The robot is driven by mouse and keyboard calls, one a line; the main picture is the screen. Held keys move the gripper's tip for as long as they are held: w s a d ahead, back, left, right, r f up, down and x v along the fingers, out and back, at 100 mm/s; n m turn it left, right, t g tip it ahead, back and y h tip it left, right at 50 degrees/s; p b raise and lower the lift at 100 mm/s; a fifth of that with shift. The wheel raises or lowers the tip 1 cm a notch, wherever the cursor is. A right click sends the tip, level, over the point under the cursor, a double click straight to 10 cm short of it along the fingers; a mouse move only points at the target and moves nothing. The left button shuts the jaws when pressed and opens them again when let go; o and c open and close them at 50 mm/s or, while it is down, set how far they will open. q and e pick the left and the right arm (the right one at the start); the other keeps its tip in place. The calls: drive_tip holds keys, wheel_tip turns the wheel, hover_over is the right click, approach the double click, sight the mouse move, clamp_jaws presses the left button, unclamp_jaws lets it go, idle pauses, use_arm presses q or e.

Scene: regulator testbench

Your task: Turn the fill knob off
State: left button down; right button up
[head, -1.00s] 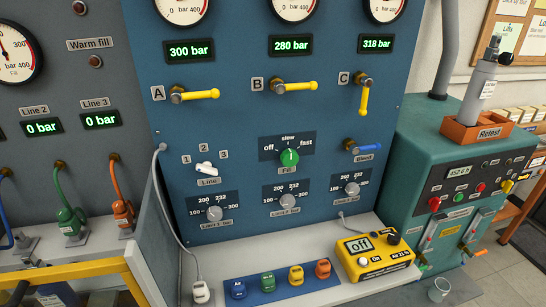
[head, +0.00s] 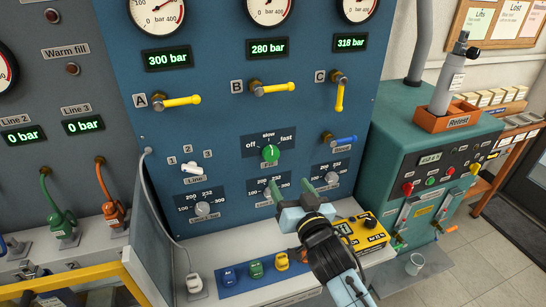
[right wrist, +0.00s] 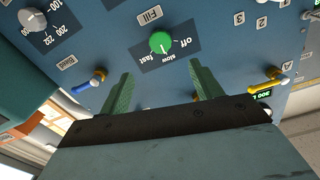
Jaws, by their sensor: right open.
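The fill knob (head: 270,153) is a round green knob on the blue panel, on a dark plate marked off, slow and fast. Its white mark points up at slow. The knob also shows in the right wrist view (right wrist: 160,42), where the picture is upside down. My right gripper (head: 304,184) is open and empty, below and to the right of the knob in the head view, apart from it. In the right wrist view its two green fingers (right wrist: 163,80) stand apart, with the knob beyond the gap between them. My left gripper is not in view.
Grey limit knobs (head: 203,209) sit below, partly hidden by my right gripper. A blue bleed lever (head: 343,140) is to the right, a white line selector (head: 193,168) to the left, and yellow levers (head: 272,88) above. A yellow device (head: 368,232) stands on the shelf.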

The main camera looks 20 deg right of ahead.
sight(272, 155)
drive_tip(key=w, duration=1.3)
drive_tip(key=shift+w+a, duration=0.15)
drive_tip(key=shift+a, duration=0.1)
drive_tip(key=shift+c, duration=0.4)
drive_tip(key=c, duration=0.9)
